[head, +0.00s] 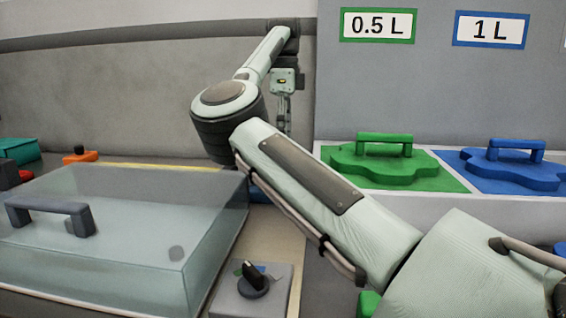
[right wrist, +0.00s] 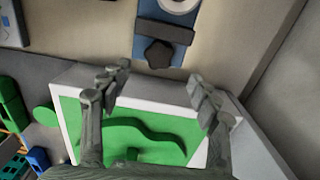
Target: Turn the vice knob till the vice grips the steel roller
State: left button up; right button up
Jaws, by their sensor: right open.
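In the right wrist view a blue vice (right wrist: 148,12) stands at the top, with a grey crossbar and a dark lobed vice knob (right wrist: 158,53) on its near side. A pale round end (right wrist: 178,4), perhaps the steel roller, is cut off by the top edge; I cannot tell if the vice touches it. My right gripper (right wrist: 159,76) is open and empty, its fingers apart, with the knob just beyond the gap between the tips. In the head view my right gripper (head: 284,108) hangs downward at the back; my arm hides most of the vice there. My left gripper is not in view.
A clear cover (head: 120,220) with a grey handle fills the left. A grey box with a black rotary switch (head: 254,277) stands in front. Green (head: 385,165) and blue (head: 510,170) handled lids lie at right, below volume signs.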

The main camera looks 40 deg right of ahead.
jog(key=shift+f, duration=0.5)
notch_tip(320, 180, down, 6)
jog(key=shift+s+a+r, duration=0.1)
jog(key=shift+f, duration=0.35)
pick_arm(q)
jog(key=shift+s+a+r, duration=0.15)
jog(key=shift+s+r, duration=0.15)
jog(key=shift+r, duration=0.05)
pick_arm(e)
jog(key=shift+c, duration=0.6)
